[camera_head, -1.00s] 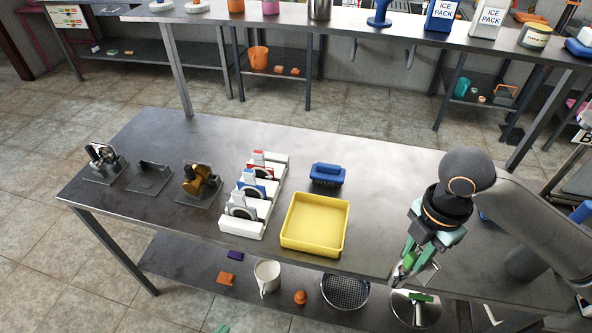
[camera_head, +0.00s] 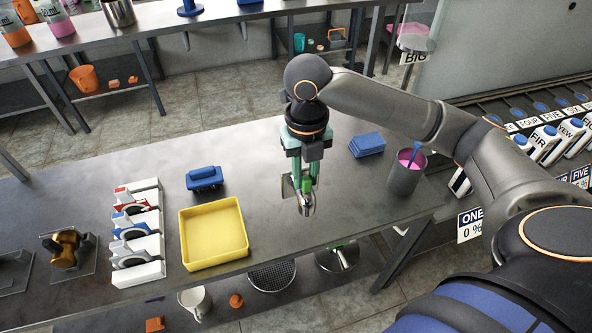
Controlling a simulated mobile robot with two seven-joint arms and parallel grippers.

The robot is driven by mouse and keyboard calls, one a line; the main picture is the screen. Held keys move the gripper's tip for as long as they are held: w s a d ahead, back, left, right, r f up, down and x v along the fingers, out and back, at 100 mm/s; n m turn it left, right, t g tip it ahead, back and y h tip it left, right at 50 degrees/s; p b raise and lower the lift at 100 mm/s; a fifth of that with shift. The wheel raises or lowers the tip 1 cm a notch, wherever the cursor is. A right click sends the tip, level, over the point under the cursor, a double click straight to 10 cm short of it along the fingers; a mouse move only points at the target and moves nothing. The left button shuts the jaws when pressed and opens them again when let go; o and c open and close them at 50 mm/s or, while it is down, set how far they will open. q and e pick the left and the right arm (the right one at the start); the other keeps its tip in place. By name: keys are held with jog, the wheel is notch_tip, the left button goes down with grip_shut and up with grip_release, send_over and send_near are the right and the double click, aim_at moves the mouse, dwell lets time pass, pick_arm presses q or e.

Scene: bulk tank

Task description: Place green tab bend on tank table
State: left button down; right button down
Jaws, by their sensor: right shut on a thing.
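My right gripper (camera_head: 308,190) has teal fingers pointing down over the right part of the steel tank table (camera_head: 330,145). It is shut on a small metallic piece, the green tab bend (camera_head: 306,208), which is partly hidden between the fingertips. I cannot tell whether the bend touches the table top. A flat metal plate (camera_head: 287,187) shows just left of the fingers. My left gripper is not in view.
A yellow tray (camera_head: 213,264), a blue brush (camera_head: 204,178) and a white rack (camera_head: 138,270) stand to the left. Blue sponges (camera_head: 367,144) and a grey cup of pink liquid (camera_head: 405,175) stand right. A round pan (camera_head: 335,258) with a green-handled item is on the lower shelf.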

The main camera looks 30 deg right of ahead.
jog(key=w+d+f, duration=0.6)
jog(key=w+f, duration=0.2)
jog(key=f, duration=0.3)
jog(key=shift+w+f+p, duration=0.15)
jog(key=shift+w+p, duration=0.15)
jog(key=shift+p, duration=0.05)
jog(key=shift+f, duration=0.1)
jog(key=c, duration=0.7)
grip_release()
notch_tip(320, 180, up, 12)
jog(key=shift+w+r+b, duration=0.1)
jog(key=shift+b, duration=0.25)
